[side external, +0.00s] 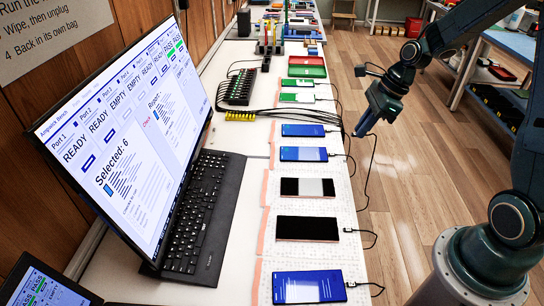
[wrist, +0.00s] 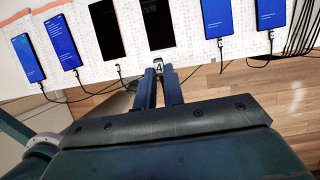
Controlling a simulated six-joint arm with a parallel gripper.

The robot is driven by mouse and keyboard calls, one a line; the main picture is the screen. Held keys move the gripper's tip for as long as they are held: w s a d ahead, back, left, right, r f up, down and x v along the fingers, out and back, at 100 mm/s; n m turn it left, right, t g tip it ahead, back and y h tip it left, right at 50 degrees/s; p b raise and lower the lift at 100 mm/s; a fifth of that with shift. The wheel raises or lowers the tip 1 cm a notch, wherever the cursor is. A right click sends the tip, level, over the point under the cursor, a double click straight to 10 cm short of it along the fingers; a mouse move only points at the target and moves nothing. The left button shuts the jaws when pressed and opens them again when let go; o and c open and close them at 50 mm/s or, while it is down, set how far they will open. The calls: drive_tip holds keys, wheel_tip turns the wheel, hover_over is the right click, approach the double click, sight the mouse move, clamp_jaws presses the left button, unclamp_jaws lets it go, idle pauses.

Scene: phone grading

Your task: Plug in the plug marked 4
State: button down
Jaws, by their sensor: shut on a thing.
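My gripper (side external: 362,131) is shut on a small plug, held beyond the near edge of the bench. In the wrist view my gripper (wrist: 159,71) has the plug (wrist: 159,65) between its fingertips, with a "4" on it. A cable (side external: 371,170) hangs from it. A black-screened phone (wrist: 157,23) lies just beyond the plug in the wrist view, its near short edge facing it, with a small gap in the picture. In the side view this seems to be the phone with a pale reflection (side external: 305,187), which has no plug at its right end.
A dark phone (side external: 307,229) beside it has a plug (side external: 349,231) at its end. Blue-lit phones (side external: 303,154) (side external: 308,287) have cables. A black hub (side external: 239,88) feeds the cables. Floor right of the bench is open.

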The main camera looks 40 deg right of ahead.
drive_tip(key=shift+f, duration=0.2)
drive_tip(key=f, duration=0.2)
approach(341, 189)
drive_tip(key=shift+s+f, duration=0.15)
drive_tip(key=shift+f, duration=1.3)
drive_tip(key=shift+f, duration=0.25)
drive_tip(key=shift+x, duration=1.3)
drive_tip(key=shift+a, duration=0.15)
drive_tip(key=shift+w+a, duration=0.45)
drive_tip(key=shift+w, duration=0.15)
idle(2.7)
